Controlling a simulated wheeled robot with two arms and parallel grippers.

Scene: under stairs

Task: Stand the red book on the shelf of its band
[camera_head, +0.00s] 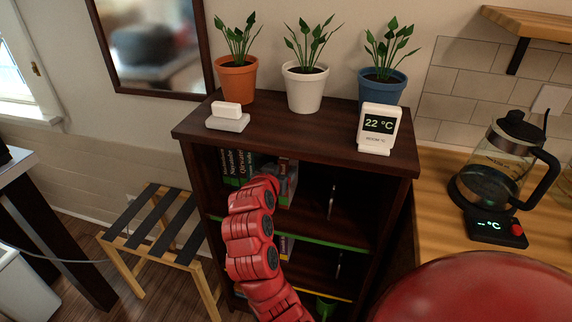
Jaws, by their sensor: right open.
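The dark brown bookcase (298,129) stands in the middle, with open shelves. A green band (330,243) runs along the front edge of the upper shelf and a yellow band (332,293) along the lower one. My right arm reaches into the upper compartment, and my right gripper (268,182) is there in front of the books, open; its fingertips are hard to make out. Green and dark books (236,165) stand at the left, and a greyish book with some red (288,170) stands beside the gripper. I cannot tell which is the red book. My left gripper is not in view.
Three potted plants, a white thermometer (379,128) and a white block (228,117) are on the bookcase top. A thin upright divider (332,195) stands in the upper compartment, with open room around it.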

